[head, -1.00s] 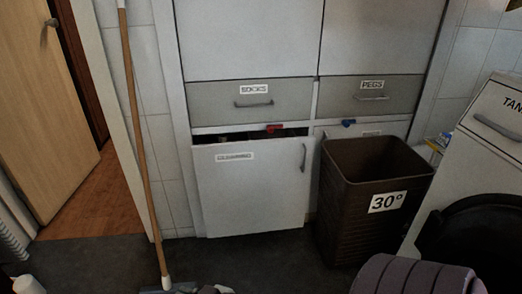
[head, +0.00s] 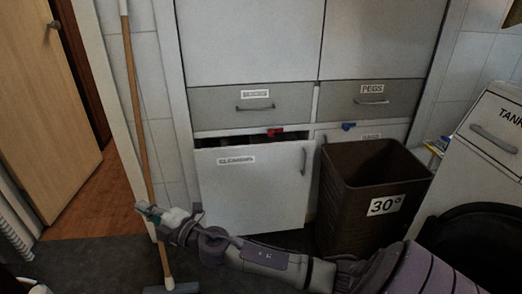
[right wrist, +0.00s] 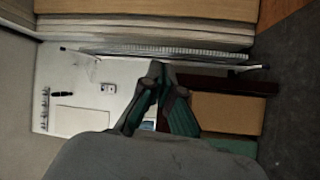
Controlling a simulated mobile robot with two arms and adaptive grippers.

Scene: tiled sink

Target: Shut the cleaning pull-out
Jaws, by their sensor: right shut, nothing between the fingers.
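The cleaning pull-out (head: 250,190) is a white front with a CLEANING label and a vertical grey handle (head: 304,161) at its right. It stands out from the cabinet, with a dark gap showing above its top edge. My right arm reaches in from the lower right, low in front of the pull-out. My right gripper (head: 148,210) is shut and empty, left of the pull-out's lower left side and overlapping the broom in the picture. The shut fingers also show in the right wrist view (right wrist: 158,75). My left gripper is not in view.
A brown basket (head: 365,200) marked 30° stands right of the pull-out. A broom (head: 139,110) leans at the left. SOCKS and PEGS (head: 372,98) drawers sit above. A red catch (head: 275,133) and a blue catch (head: 348,126) show. A TANK-labelled grey unit (head: 480,135) is at right.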

